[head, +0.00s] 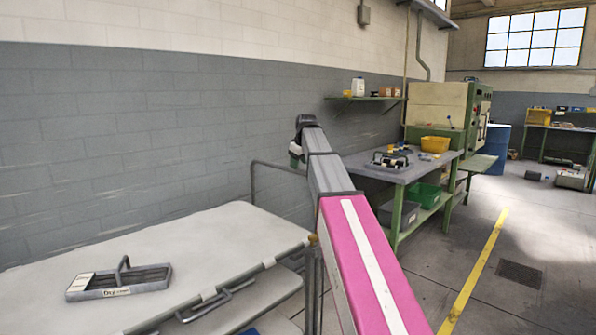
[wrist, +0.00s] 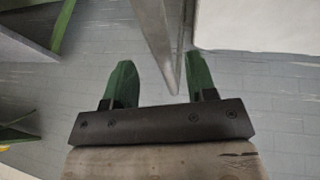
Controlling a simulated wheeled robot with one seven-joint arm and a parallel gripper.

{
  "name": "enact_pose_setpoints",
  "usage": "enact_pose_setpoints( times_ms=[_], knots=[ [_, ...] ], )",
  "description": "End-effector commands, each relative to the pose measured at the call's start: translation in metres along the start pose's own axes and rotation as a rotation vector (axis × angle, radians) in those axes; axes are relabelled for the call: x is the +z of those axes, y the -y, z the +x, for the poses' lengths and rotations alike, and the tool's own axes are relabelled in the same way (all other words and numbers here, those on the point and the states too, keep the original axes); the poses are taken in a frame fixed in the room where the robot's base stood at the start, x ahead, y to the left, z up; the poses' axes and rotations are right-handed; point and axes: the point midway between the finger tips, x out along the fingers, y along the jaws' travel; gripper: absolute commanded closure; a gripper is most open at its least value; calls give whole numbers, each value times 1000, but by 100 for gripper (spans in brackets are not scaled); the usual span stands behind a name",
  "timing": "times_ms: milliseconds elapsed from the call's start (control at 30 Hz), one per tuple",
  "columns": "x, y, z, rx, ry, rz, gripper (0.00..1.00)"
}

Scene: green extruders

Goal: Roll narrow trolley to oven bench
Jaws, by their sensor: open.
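A trolley with a pale grey top (head: 215,228) and a lower shelf stands at the left in the head view. A bent grey tube handle (head: 254,185) rises at its far end. My gripper (head: 296,158) is at the far end of my outstretched arm, near that handle. In the wrist view my gripper (wrist: 160,62) has its green fingers apart, with a grey metal bar (wrist: 160,40) reaching down between them in the picture. Contact cannot be told. A bench (head: 415,176) with green legs stands beyond, before a green and cream oven (head: 437,104).
A grey tray with a handle (head: 120,281) lies on the trolley top. The bench carries a yellow bin (head: 434,144) and tools, with a green crate (head: 423,195) below. A grey block wall runs along the left. Open floor with a yellow line (head: 479,270) lies at the right.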

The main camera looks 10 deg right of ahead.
Motion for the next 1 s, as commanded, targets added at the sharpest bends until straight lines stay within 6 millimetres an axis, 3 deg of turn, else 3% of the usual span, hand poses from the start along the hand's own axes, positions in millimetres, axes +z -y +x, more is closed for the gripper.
enact_pose_setpoints(
  times_ms=[100,300,667,733,833,1000],
  knots=[
    [0,0,19,-1,1,0,48],
    [0,0,38,0,0,0,48],
    [0,0,43,1,0,0,48],
    [0,0,43,1,0,0,65],
    [0,0,43,1,0,1,97],
    [0,-1,43,1,0,1,100]
  ],
)
